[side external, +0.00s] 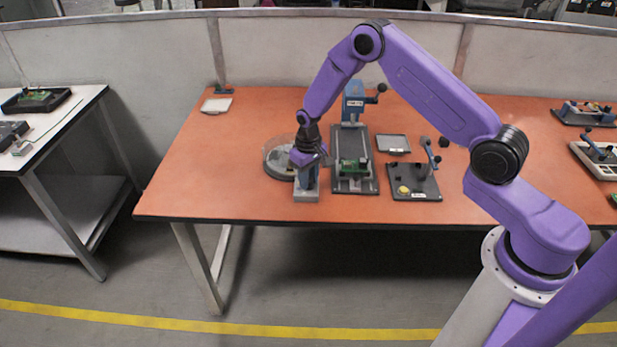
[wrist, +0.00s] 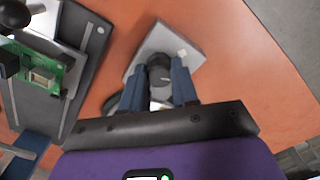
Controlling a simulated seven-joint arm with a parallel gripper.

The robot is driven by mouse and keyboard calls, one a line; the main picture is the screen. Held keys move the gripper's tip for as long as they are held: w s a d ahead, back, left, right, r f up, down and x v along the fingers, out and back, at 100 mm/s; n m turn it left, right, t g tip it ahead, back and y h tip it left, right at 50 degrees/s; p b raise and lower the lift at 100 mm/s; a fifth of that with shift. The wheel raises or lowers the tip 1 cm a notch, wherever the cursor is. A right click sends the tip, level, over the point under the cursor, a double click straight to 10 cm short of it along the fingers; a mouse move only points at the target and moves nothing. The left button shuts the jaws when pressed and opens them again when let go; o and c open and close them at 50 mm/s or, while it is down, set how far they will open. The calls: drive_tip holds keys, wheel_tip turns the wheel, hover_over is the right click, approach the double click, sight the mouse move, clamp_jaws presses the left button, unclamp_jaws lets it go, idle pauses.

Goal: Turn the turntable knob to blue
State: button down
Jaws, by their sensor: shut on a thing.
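The turntable (side external: 272,165) is a round dark dish with a clear wall, left of centre on the orange bench in the side view. In front of it sits a grey control box (side external: 306,197). In the wrist view the box (wrist: 192,50) carries a dark round knob (wrist: 159,74) with a small pale mark. My gripper (side external: 307,178) points down over the box. In the wrist view its two blue fingers (wrist: 158,77) are closed on the knob, one on each side. I cannot make out any colour marks around the knob, and the fingers hide part of it.
Right of the box stands a dark fixture (side external: 366,185) with a green circuit board (side external: 353,167) and a blue press (side external: 353,103) behind it. Further right are a small grey tray (side external: 393,143) and a dark lever fixture (side external: 414,183).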

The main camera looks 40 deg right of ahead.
drive_tip(key=c, duration=0.8)
unclamp_jaws()
drive_tip(key=shift+c, duration=0.2)
wheel_tip(320, 180, up, 18)
drive_tip(key=shift+f, duration=0.25)
drive_tip(key=s+a+r+n, duration=0.3)
drive_tip(key=s+a, duration=0.1)
drive_tip(key=s, duration=0.5)
drive_tip(key=s+a+r+n, duration=0.3)
drive_tip(key=s+a+r, duration=0.15)
drive_tip(key=s, duration=0.45)
drive_tip(key=s+d+n, duration=0.2)
drive_tip(key=s+n, duration=0.1)
drive_tip(key=s, duration=0.7)
drive_tip(key=s+d+n, duration=0.2)
drive_tip(key=s+n, duration=0.1)
drive_tip(key=s, duration=0.7)
drive_tip(key=shift+s+d+n, duration=0.2)
drive_tip(key=shift+s+n, duration=0.1)
